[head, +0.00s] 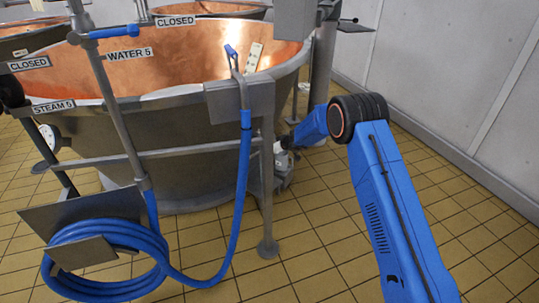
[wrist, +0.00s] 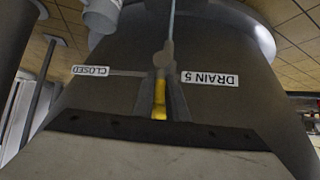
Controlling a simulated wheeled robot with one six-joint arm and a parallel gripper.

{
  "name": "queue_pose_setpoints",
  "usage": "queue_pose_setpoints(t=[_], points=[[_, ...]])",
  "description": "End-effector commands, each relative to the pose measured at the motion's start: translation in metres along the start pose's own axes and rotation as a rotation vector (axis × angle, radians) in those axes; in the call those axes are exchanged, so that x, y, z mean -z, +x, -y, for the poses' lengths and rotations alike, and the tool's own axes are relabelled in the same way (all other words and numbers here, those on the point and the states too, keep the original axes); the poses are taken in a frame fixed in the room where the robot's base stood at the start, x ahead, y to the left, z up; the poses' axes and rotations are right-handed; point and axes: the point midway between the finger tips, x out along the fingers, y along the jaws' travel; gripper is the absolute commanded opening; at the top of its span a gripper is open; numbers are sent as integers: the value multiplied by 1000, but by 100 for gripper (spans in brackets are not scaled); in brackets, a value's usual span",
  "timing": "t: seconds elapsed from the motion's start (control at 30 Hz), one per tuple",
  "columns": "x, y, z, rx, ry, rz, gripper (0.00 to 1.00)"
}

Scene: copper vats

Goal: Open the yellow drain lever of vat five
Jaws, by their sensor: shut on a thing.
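The yellow drain lever (wrist: 159,98) shows in the wrist view, in line with a grey valve stem. My gripper (wrist: 161,84) is shut on it, with one dark finger on each side. A "DRAIN 5" label (wrist: 210,79) and a "CLOSED" label (wrist: 90,71) appear upside down on either side. In the head view, vat five (head: 190,130) is a large copper-lined vat. My arm reaches down to its lower right side; the lever cannot be made out there.
A blue hose (head: 105,262) hangs coiled in front of the vat, and its line rises to a spray handle at the rim. A support leg (head: 267,190) stands close to my wrist. A grey wall (head: 450,75) runs along the right. Tiled floor is clear between.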

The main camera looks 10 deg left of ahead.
Motion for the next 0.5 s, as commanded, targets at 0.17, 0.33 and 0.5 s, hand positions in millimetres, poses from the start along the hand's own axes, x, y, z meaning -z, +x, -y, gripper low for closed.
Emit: queue_pose_setpoints(t=[0.17, 0.33, 0.5], points=[[-7, 8, -2, -7, -15, 8, 0], [-7, 8, -2, -9, -17, 8, 0], [-7, 8, -2, -8, -17, 9, 0]])
